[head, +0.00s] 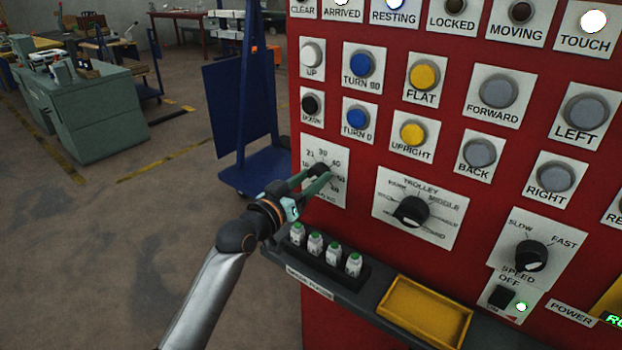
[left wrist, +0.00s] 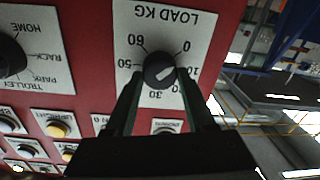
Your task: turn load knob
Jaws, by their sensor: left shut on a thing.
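The load knob (left wrist: 160,70) is a round black knob with a white pointer line, on a white plate marked LOAD KG, seen upside down in the left wrist view. The pointer slants toward the side of the 0 and 10 marks; its exact mark is hard to tell. In the head view the load plate (head: 338,192) is on the red panel, with the knob (head: 318,169) partly covered by my fingers. My left gripper (head: 320,178) is shut on the load knob, one finger on each side; the fingers also show in the left wrist view (left wrist: 160,80). My right gripper is not in view.
Right of the load plate is the trolley knob (head: 411,211), with the speed knob (head: 531,256) farther right. Push buttons fill the panel above. A blue cart (head: 250,172) stands behind.

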